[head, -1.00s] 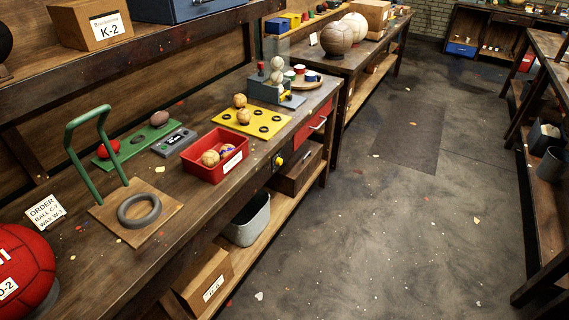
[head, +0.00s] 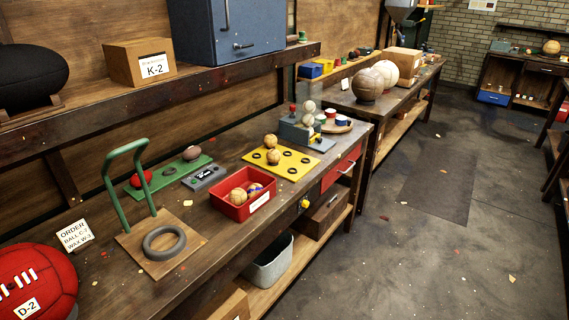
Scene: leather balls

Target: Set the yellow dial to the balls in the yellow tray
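The yellow tray (head: 298,164) is a flat yellow board with dark ring-shaped holes on the workbench. Two tan balls (head: 272,149) sit at its left side, one toward the back and one nearer the front; its other visible holes look empty. A small yellow dial (head: 304,204) is on the bench's front face, below and right of the red bin. Its setting is too small to read. Neither of my grippers shows in the head view.
A red bin (head: 232,210) with several balls stands left of the yellow tray. A green board (head: 170,173), a grey device (head: 203,178) and a green-handled stand (head: 190,246) are on the bench. A grey bucket (head: 268,268) is on the lower shelf.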

